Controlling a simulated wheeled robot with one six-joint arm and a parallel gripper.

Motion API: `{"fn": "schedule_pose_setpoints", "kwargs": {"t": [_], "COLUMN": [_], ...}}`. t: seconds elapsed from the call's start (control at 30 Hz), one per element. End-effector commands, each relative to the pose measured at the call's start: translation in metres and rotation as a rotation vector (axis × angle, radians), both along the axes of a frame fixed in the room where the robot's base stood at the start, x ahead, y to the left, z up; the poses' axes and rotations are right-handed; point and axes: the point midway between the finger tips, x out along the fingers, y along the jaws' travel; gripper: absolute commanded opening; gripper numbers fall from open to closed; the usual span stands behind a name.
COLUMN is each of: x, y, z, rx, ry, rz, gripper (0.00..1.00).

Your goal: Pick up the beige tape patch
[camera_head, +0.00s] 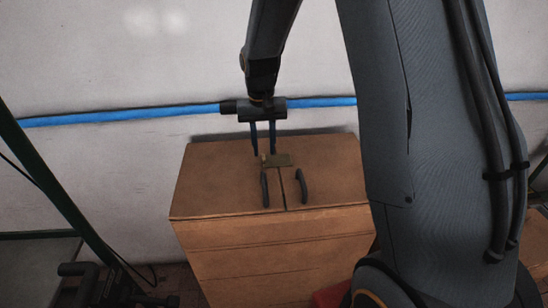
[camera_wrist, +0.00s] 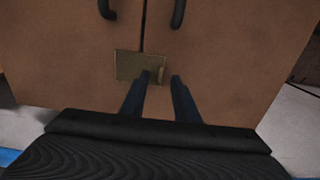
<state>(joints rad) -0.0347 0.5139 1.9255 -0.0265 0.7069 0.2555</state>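The beige tape patch (camera_head: 278,160) is a small olive-tan rectangle on top of the brown box (camera_head: 210,185), across its centre seam, just behind the two dark handles. In the wrist view the patch (camera_wrist: 130,66) lies flat, with a small paler tab (camera_wrist: 161,75) at its right end. My gripper (camera_head: 264,153) points down at the patch's left end in the head view. In the wrist view my gripper (camera_wrist: 163,78) has its two fingers apart, one on each side of the tab, with gaps visible. Whether the fingertips touch the box top cannot be told.
Two dark curved handles (camera_head: 265,188) and (camera_head: 301,186) stand on the box top in front of the patch. A white wall with a blue pipe (camera_head: 110,116) is behind the box. The outer parts of the box top are bare.

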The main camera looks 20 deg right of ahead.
Motion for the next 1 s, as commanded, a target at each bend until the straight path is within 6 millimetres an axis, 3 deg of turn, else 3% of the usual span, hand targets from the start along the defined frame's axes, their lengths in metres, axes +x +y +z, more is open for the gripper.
{"fn": "schedule_pose_setpoints", "kwargs": {"t": [0.2, 0.47, 0.5, 0.67, 1.0], "x": [-0.001, 0.0, 0.0, 0.0, 0.0], "y": [0.001, 0.002, 0.002, 0.002, 0.002], "z": [-0.022, -0.026, -0.026, -0.026, -0.026], "rx": [0.0, 0.0, 0.0, 0.0, 0.0], "ry": [0.001, -0.001, -0.001, -0.001, -0.001], "rz": [0.003, 0.005, 0.005, 0.005, 0.004], "gripper": [0.28, 0.28, 0.26, 0.0, 0.0]}}
